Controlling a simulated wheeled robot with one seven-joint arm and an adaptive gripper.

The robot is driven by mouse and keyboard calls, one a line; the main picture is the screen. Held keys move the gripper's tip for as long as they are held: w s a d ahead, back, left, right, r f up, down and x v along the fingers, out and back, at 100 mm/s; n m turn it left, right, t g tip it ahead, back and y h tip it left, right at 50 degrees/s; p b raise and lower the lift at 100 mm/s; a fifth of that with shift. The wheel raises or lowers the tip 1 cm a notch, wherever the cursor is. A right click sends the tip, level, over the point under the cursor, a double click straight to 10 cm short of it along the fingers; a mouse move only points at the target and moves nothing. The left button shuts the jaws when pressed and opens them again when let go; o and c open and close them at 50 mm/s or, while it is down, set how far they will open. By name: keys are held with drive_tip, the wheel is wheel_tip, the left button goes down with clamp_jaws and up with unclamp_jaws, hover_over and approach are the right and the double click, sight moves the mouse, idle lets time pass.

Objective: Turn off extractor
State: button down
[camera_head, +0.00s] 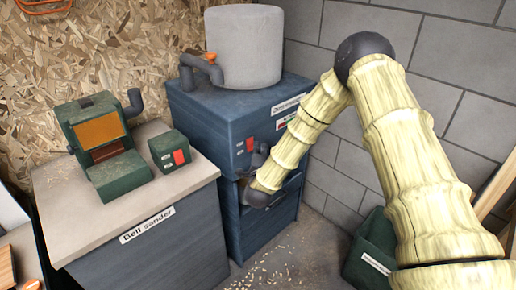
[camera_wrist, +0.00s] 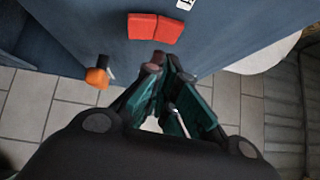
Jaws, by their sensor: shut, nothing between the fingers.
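The extractor is a blue cabinet (camera_head: 213,122) with a pale grey drum (camera_head: 243,48) on top, beside the wall. A small red switch (camera_head: 249,144) shows on its front, close to my gripper (camera_head: 258,158), which is partly hidden by my arm. In the wrist view a two-part red switch (camera_wrist: 155,28) is on a blue panel (camera_wrist: 95,25), just beyond the fingertips of my gripper (camera_wrist: 166,62). The fingers are shut and empty. I cannot tell whether they touch the panel.
A grey-topped bench (camera_head: 65,195) labelled "Belt sander" stands left, with a green machine (camera_head: 108,165) and a green switch box (camera_head: 168,150) on it. An orange knob (camera_wrist: 96,78) shows left of my fingers. A dark green bin (camera_head: 370,250) stands on the floor at right.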

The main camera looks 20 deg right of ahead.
drive_tip(key=d+r+b+v, duration=0.1)
drive_tip(key=r+b+v, duration=0.1)
drive_tip(key=v, duration=0.9)
drive_tip(key=shift+s, duration=0.4)
drive_tip(key=shift+d, duration=0.1)
drive_tip(key=shift+f, duration=0.1)
drive_tip(key=s+a+f+n+g+y, duration=0.25)
drive_tip(key=s+f+n+g, duration=0.35)
drive_tip(key=s+f, duration=0.55)
drive_tip(key=s+a+f+n+g+y, duration=0.1)
drive_tip(key=s+f+n+g+y, duration=0.2)
drive_tip(key=s+f+n, duration=0.8)
drive_tip(key=s+d+f+n+g, duration=0.2)
drive_tip(key=s+f+g, duration=0.2)
drive_tip(key=s, duration=0.7)
drive_tip(key=s+d+f+n+g, duration=0.2)
drive_tip(key=s+f, duration=0.5)
drive_tip(key=s, duration=0.5)
drive_tip(key=d+g, duration=0.1)
drive_tip(key=g, duration=0.1)
drive_tip(key=shift+g, duration=0.4)
